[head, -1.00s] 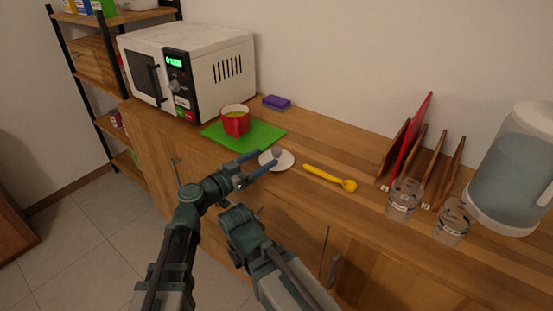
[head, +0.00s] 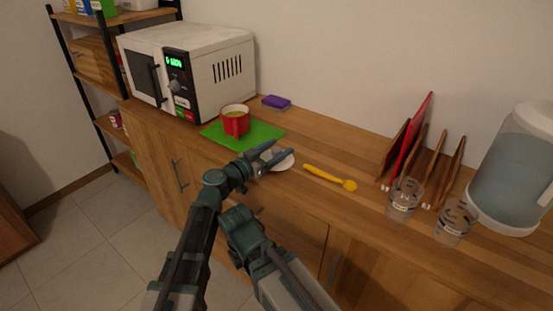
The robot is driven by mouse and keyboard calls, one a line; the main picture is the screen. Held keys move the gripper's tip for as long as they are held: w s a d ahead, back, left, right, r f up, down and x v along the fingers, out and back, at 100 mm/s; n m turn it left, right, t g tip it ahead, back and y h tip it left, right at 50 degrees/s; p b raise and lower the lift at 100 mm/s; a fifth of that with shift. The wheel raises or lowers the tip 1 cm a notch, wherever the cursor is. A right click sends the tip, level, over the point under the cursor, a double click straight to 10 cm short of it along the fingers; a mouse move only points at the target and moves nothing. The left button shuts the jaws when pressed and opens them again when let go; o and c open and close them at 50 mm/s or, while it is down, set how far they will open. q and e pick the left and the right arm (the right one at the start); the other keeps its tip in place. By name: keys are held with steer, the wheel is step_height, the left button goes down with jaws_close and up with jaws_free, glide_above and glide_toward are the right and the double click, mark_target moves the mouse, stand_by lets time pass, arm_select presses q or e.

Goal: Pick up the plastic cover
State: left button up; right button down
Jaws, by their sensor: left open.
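The plastic cover (head: 285,164) is a small white disc lying on the wooden counter, just right of the green mat. In the earlier frame a grey knob shows on its top. Now my left gripper covers much of it. My left gripper (head: 270,155) is open, with its fingers over and beside the cover's left part in the picture. I cannot tell whether the fingers touch it, and the knob is hidden. My right arm (head: 246,232) is in front of the counter's edge, lower in the picture. Its fingers cannot be made out.
A red mug (head: 236,122) stands on the green mat (head: 268,133) behind my left gripper. A yellow spoon (head: 328,177) lies right of the cover.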

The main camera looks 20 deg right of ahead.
mark_target(277, 148)
arm_select(q)
jaws_close()
steer(key=shift+r, duration=0.15)
stand_by(0.4)
step_height(277, 148, up, 10)
steer(key=p, duration=1)
